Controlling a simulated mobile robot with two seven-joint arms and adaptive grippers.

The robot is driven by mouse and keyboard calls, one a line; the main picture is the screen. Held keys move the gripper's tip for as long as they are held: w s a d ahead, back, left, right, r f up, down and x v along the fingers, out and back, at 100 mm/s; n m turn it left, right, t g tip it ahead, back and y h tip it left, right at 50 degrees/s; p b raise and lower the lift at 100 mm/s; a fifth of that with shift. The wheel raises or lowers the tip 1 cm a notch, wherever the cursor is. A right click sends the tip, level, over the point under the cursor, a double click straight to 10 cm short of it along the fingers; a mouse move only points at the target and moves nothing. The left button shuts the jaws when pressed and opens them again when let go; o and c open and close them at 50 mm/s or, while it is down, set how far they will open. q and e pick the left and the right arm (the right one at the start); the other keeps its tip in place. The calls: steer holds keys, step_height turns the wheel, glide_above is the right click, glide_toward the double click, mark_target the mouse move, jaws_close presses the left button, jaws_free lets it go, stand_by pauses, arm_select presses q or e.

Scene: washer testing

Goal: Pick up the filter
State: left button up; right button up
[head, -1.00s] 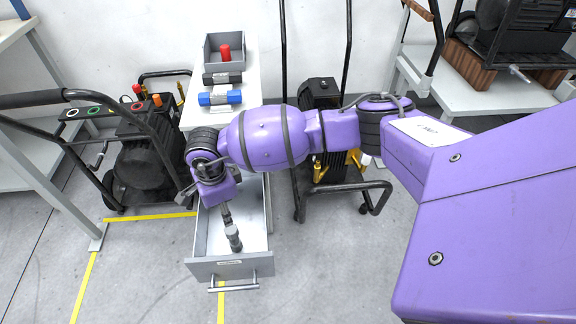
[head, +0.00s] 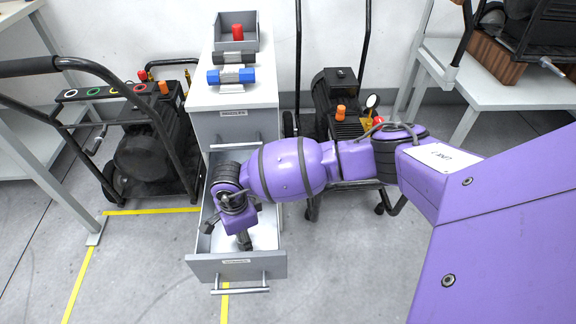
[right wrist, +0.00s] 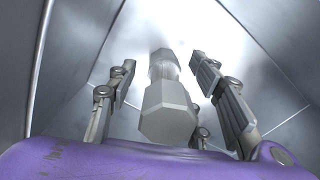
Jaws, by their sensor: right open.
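A pale grey filter (right wrist: 167,112) with a faceted end cap and a clear middle lies in the open drawer (head: 237,264), seen in the right wrist view. My right gripper (right wrist: 164,72) is open, with fingers on both sides of the filter and visible gaps to it. In the head view my right gripper (head: 228,236) points down into the drawer, and the wrist hides much of the drawer's inside. A blue-ended filter (head: 231,76) and a black-ended filter (head: 234,57) lie on the cabinet top. My left gripper is not in view.
The drawer walls stand close around my right gripper. On the white cabinet (head: 201,94) a grey bin (head: 221,38) holds a red part (head: 238,32). Black wheeled machines stand left (head: 146,155) and right (head: 337,92) of the cabinet. The floor before the drawer is clear.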

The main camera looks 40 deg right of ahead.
step_height(320, 180, down, 3)
steer(key=shift+r+b, duration=0.1)
steer(key=shift+b, duration=0.25)
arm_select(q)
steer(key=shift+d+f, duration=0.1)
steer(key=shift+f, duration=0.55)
arm_select(e)
steer(key=shift+w+r, duration=0.1)
jaws_close()
steer(key=shift+r, duration=0.1)
